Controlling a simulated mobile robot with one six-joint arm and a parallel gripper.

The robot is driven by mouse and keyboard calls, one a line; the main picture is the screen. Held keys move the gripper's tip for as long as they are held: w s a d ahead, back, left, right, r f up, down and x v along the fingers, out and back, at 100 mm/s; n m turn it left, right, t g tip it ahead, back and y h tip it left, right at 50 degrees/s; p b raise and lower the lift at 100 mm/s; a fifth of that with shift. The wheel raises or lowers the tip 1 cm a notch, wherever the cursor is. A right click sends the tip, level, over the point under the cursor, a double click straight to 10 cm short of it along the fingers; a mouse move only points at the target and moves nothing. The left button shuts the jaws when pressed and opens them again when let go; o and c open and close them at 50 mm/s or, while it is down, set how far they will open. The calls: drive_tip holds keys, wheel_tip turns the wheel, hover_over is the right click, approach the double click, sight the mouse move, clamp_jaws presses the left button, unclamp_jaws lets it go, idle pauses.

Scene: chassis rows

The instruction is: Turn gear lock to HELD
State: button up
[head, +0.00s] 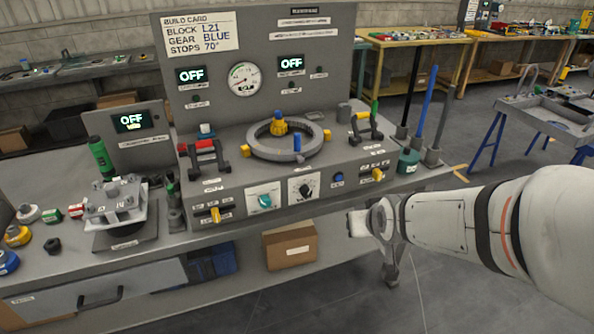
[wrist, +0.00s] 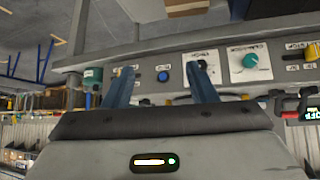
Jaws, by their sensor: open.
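A grey console (head: 250,187) carries a front row of controls; I cannot read which label is the gear lock. A yellow lever (head: 215,214) sits at the left end and another yellow lever (head: 378,174) at the right end. Between them are a teal knob (head: 265,201), a black dial (head: 305,189) and a blue button (head: 338,179). My gripper (head: 360,222) is in front of and below the right part of this row. In the wrist view, upside down, its two blue fingers (wrist: 163,88) are apart and empty, with the blue button (wrist: 163,76) showing between them.
Upright tools (head: 425,105) stand at the right end. A cardboard box (head: 290,246) sits below. The floor (head: 465,285) at the right is clear.

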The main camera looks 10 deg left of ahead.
drive_tip(key=w+a+f+n+t+y+b, duration=0.1)
drive_tip(key=w+a+f+t+b, duration=0.15)
drive_tip(key=a, duration=0.25)
drive_tip(key=w+a+f+n+t+y+b, duration=0.1)
drive_tip(key=w+a+f+n+y, duration=0.1)
drive_tip(key=w+a+f, duration=0.3)
drive_tip(key=n+t+y+b, duration=0.2)
drive_tip(key=t+y+b, duration=0.2)
approach(266, 205)
drive_tip(key=x, duration=0.2)
drive_tip(key=shift+g, duration=0.25)
drive_tip(key=x, duration=0.7)
drive_tip(key=shift+w+r+p, duration=0.15)
drive_tip(key=shift+w+p, duration=0.1)
drive_tip(key=shift+p, duration=0.15)
drive_tip(key=c, duration=1)
